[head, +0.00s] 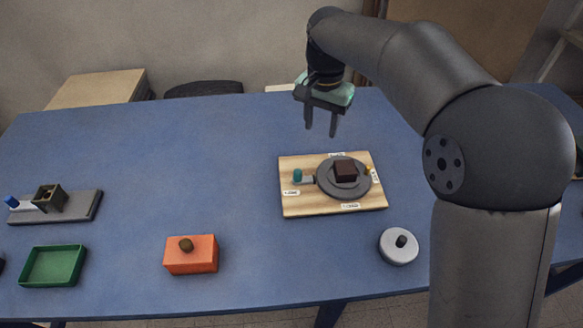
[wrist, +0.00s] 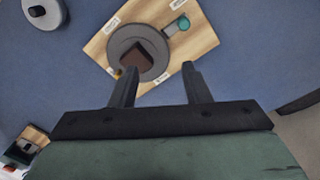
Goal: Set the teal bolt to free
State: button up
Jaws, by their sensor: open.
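The teal bolt (head: 297,175) has a rounded teal knob at the left of a wooden board (head: 290,207); a short grey piece lies between it and a round dark grey disc (head: 329,185). In the wrist view the teal knob (wrist: 184,23) is at the board's upper right, beside the disc (wrist: 118,44). A dark brown block (head: 345,171) sits on the disc. Small white labels lie around the board, too small to read surely. My gripper (head: 321,131) is open and empty, raised behind the board; its fingers also show in the wrist view (wrist: 160,67).
A small yellow knob (head: 369,169) is at the disc's right. An orange box (head: 190,260), a green tray (head: 27,281), a grey slide fixture (head: 84,206) and a round grey lidded piece (head: 397,252) stand apart on the blue table (head: 200,150).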

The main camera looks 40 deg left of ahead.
send_over(298, 171)
jog(key=f, duration=0.1)
notch_tip(298, 171, down, 18)
jog(key=shift+r, duration=0.25)
